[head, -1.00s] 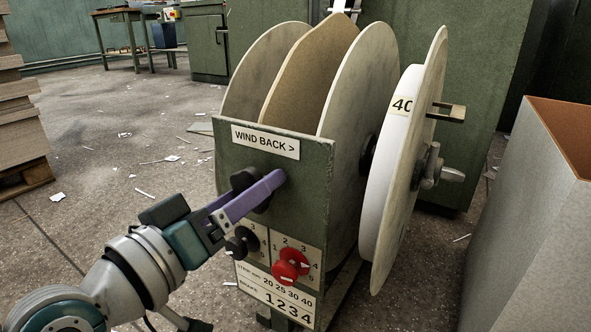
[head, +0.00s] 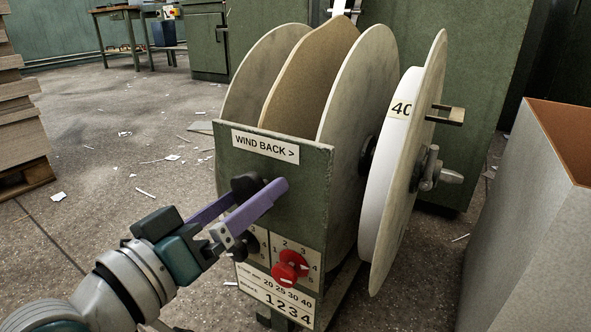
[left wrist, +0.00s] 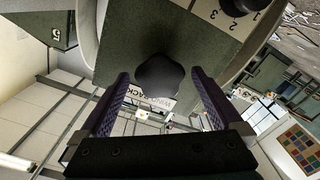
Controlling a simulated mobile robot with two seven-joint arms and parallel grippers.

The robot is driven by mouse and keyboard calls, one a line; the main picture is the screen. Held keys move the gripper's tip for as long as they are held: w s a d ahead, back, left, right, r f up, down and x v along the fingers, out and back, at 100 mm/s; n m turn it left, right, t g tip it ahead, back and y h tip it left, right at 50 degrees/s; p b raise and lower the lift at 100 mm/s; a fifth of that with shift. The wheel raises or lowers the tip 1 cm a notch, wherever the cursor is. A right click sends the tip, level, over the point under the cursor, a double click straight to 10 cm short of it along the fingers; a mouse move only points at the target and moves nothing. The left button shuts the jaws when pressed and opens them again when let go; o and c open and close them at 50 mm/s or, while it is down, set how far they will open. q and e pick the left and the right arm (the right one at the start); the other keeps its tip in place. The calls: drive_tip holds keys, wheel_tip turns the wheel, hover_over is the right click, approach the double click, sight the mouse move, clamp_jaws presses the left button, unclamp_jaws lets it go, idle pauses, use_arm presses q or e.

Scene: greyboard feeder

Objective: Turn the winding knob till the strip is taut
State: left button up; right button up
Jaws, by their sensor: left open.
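The black lobed winding knob (head: 243,182) is on the front of the green feeder, below the "WIND BACK >" sign (head: 265,143). It also shows in the left wrist view (left wrist: 162,78). My left gripper (head: 259,190) is open, with its purple fingers on either side of the knob. In the left wrist view a gap shows between the knob and each finger. A white roll marked 40 (head: 388,150) sits behind a pale disc on the feeder's right side. Brown board (head: 308,75) stands between the large discs. I cannot tell how taut any strip is. My right gripper is not in view.
Below the winding knob are a red knob (head: 290,268) on a numbered dial and a black knob (head: 252,246), partly behind my fingers. A tall grey bin (head: 530,230) stands at the right. Board stacks (head: 22,130) stand at the left. Paper scraps litter the floor.

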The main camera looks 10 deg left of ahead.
use_arm(q)
drive_tip(key=p+v, duration=0.3)
drive_tip(key=v, duration=0.6)
drive_tip(key=shift+p, duration=0.3)
drive_tip(key=shift+w, duration=0.1)
